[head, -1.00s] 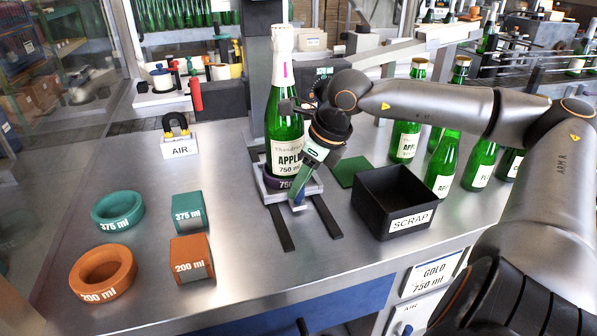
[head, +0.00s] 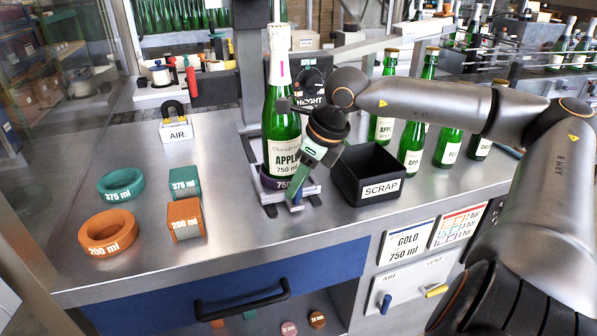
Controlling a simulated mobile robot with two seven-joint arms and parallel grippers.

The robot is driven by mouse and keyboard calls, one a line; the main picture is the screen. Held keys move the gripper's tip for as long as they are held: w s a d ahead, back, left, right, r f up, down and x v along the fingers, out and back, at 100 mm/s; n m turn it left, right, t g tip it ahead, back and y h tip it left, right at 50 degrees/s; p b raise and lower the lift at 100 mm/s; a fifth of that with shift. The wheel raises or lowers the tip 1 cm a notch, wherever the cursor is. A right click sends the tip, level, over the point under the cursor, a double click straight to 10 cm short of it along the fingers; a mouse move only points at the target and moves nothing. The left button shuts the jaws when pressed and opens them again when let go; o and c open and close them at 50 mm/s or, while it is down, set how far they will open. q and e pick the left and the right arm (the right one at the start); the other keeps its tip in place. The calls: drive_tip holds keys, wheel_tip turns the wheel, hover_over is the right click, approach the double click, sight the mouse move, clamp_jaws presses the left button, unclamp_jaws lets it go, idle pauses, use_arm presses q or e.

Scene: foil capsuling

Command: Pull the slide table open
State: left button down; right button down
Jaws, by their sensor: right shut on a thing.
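The slide table (head: 268,196) is a small pale plate on two dark rails, near the middle of the bench. A tall green bottle (head: 282,125) with a white neck capsule stands upright on it in a purple 750 ml ring (head: 271,183). My right gripper (head: 298,190) points down at the plate's front right side, shut on the slide table's blue handle (head: 297,197); its fingers hide part of the handle. Only short ends of the rails show in front of the plate. My left gripper is not in view.
The black scrap bin (head: 375,188) stands close to the right of my gripper. Teal (head: 121,184) and orange (head: 107,232) rings and two blocks lie to the left. A blue drawer (head: 225,287) is below the bench's front edge. Several bottles stand behind the bin.

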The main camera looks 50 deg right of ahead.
drive_tip(key=shift+s, duration=0.1)
idle(0.3)
drive_tip(key=c, duration=0.6)
unclamp_jaws()
drive_tip(key=shift+r, duration=0.4)
drive_tip(key=v, duration=1.1)
drive_tip(key=shift+s+d+r, duration=0.1)
drive_tip(key=shift+s+r, duration=0.2)
